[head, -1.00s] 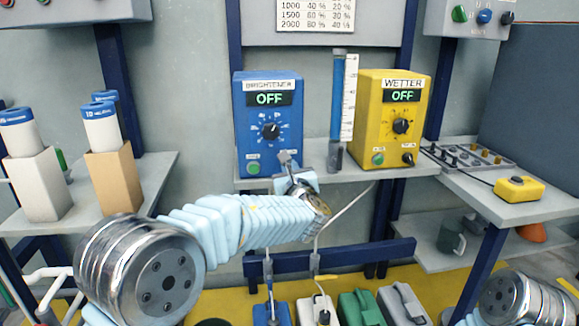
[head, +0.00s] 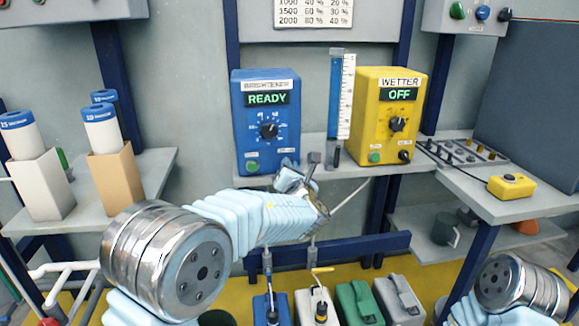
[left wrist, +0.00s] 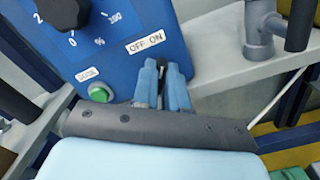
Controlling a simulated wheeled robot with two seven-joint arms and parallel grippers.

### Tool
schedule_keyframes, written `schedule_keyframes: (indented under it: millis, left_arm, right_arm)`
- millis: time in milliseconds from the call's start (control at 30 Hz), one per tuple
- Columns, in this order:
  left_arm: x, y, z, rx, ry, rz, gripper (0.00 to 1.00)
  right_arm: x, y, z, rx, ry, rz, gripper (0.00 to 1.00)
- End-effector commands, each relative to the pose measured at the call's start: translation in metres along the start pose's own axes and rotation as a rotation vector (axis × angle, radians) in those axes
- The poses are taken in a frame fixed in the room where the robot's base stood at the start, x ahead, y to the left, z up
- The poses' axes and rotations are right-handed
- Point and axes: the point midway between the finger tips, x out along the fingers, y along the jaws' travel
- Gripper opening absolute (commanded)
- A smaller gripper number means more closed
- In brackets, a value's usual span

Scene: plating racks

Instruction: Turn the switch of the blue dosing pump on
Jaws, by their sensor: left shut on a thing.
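The blue dosing pump (head: 243,119) stands on the grey shelf, labelled BRIGHTENER, and its display (head: 267,99) reads READY. It has a dial (head: 268,131) and a green button (head: 253,166). My left gripper (head: 287,167) is at the lower right of the pump's front. In the left wrist view its blue fingers (left wrist: 162,86) are shut on the dark switch (left wrist: 160,76), just below the OFF ON label (left wrist: 146,43). The fingers hide most of the switch. My right gripper is not in view; only a part of my right arm shows at the bottom right.
The yellow WETTER pump (head: 387,116) stands right of the blue pump and reads OFF. A clear blue-filled tube with a scale (head: 340,98) stands between them. Several canisters (head: 355,302) stand below the shelf. A yellow box with a button (head: 511,186) lies on the right shelf.

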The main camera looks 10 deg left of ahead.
Motion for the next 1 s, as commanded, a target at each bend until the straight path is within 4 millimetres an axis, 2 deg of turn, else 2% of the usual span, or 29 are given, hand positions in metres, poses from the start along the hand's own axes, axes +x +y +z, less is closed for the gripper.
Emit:
schedule_keyframes:
  millis: [600, 633, 767, 1000]
  left_arm:
    - [-0.0003, -0.0016, -0.0010, 0.041, 0.001, -0.003, 0.00]
    - [-0.0003, -0.0016, -0.0011, 0.041, 0.001, -0.003, 0.17]
    - [-0.0003, -0.0013, -0.0008, 0.040, 0.001, -0.002, 0.37]
    - [-0.0002, -0.0008, -0.0003, 0.038, 0.000, -0.001, 0.38]
  right_arm:
    - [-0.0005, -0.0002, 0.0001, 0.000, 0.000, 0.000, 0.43]
    - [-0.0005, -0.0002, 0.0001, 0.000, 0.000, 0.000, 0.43]
    - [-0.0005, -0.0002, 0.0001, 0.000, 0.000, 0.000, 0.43]
    - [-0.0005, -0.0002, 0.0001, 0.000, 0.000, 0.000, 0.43]
